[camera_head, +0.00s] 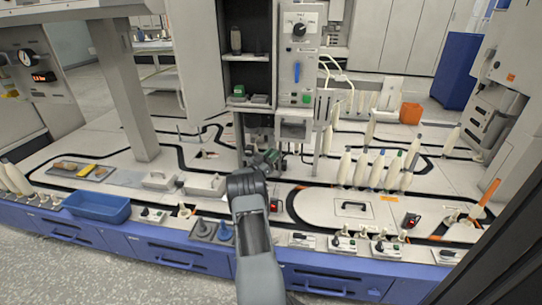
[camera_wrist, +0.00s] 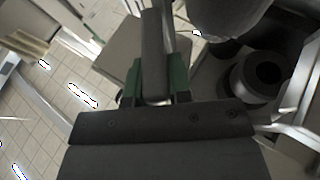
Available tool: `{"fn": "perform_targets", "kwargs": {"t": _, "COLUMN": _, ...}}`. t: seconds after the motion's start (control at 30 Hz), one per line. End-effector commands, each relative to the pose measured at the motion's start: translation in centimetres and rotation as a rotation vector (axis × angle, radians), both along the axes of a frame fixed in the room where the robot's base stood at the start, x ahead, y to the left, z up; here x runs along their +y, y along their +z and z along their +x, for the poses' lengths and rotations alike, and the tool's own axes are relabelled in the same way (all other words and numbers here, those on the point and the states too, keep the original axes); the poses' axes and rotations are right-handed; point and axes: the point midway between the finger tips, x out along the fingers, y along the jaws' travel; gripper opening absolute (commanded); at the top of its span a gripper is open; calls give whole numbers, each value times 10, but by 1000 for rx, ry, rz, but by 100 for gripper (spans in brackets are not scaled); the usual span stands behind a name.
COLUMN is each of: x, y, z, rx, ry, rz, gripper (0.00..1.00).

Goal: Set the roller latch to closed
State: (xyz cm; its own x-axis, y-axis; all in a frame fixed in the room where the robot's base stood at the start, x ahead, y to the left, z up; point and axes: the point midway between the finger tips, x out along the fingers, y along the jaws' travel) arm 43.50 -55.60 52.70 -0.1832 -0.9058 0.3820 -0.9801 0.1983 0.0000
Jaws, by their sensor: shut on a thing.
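In the wrist view, my gripper (camera_wrist: 155,80) has its green-padded fingers closed on the end of a long grey bar (camera_wrist: 152,45), which looks like the roller latch lever. The bar runs away from the jaws toward the top of the picture. Beside it on the right is a dark round roller-like part (camera_wrist: 262,75). In the head view, my gripper (camera_head: 263,160) is at the machine column below the control panel. My arm hides much of the spot, so I cannot tell the latch's position there.
The control panel (camera_head: 299,50) with a knob and a blue handle stands above my gripper. White bobbins (camera_head: 362,168) stand on the deck to the right. A blue bin (camera_head: 97,207) and a tool tray (camera_head: 82,170) are at the left. A grey box (camera_head: 205,185) sits left of my arm.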

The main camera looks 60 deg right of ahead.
Motion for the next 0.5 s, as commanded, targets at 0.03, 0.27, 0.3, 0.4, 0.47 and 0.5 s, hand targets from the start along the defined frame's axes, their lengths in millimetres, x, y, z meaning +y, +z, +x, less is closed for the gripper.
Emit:
{"fn": "perform_targets", "kwargs": {"t": 0.03, "x": 0, "y": -2, "z": -2, "rx": 1, "ry": -7, "rz": 1, "gripper": 0}}
{"fn": "perform_targets", "kwargs": {"t": 0.27, "x": 0, "y": -2, "z": -2, "rx": 2, "ry": -6, "rz": 0, "gripper": 26}}
{"fn": "perform_targets", "kwargs": {"t": 0.3, "x": 0, "y": -2, "z": -2, "rx": 1, "ry": -5, "rz": 0, "gripper": 30}}
{"fn": "perform_targets", "kwargs": {"t": 0.4, "x": 1, "y": -1, "z": 0, "rx": 1, "ry": -2, "rz": 0, "gripper": 39}}
{"fn": "perform_targets", "kwargs": {"t": 0.47, "x": 1, "y": -1, "z": 0, "rx": 1, "ry": 0, "rz": 0, "gripper": 45}}
{"fn": "perform_targets", "kwargs": {"t": 0.5, "x": 1, "y": -1, "z": 1, "rx": 0, "ry": 1, "rz": 0, "gripper": 45}}
